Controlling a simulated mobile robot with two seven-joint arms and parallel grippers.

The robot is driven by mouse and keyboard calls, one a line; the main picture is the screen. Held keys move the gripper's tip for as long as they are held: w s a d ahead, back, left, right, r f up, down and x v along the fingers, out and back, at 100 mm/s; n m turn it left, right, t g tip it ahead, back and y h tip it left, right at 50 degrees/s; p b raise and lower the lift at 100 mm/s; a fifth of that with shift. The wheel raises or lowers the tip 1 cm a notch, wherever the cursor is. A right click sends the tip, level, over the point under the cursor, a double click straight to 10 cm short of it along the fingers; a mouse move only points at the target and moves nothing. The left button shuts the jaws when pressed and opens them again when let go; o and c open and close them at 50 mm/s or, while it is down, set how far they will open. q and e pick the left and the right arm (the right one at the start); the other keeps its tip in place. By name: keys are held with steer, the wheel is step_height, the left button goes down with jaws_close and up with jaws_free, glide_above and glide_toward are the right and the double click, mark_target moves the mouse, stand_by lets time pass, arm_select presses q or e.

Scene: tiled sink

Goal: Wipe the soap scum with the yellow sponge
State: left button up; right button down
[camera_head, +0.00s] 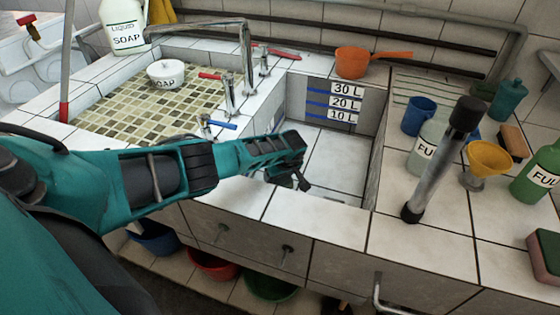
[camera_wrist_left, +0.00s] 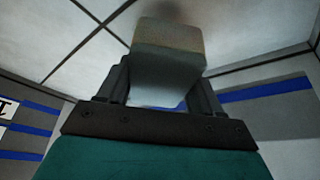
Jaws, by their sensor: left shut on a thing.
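My left gripper (camera_head: 298,178) reaches into the sink basin (camera_head: 345,170) from the left, low near its front wall. In the left wrist view its two fingers (camera_wrist_left: 165,85) are shut on a pale block, dull yellowish on its far part and whitish on its near part, which looks like the sponge (camera_wrist_left: 168,45). The sponge is hidden behind the gripper in the head view. A dark blurred patch (camera_wrist_left: 175,8) shows on the tiles just past the sponge; I cannot tell if it is scum or shadow. My right gripper is not in view.
Right of the basin, the counter holds a grey cylinder with black ends (camera_head: 440,160), a blue cup (camera_head: 419,117), a yellow funnel (camera_head: 488,160) and bottles. Taps (camera_head: 228,95) stand left of the basin. An orange pan (camera_head: 352,63) sits behind. The basin floor looks clear.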

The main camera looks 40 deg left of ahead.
arm_select(q)
steer(key=shift+r+p, duration=0.3)
steer(key=shift+r, duration=0.4)
step_height(320, 180, up, 2)
steer(key=shift+r+p, duration=0.1)
steer(key=shift+p, duration=0.75)
steer(key=shift+r+p, duration=0.3)
steer(key=shift+r, duration=0.15)
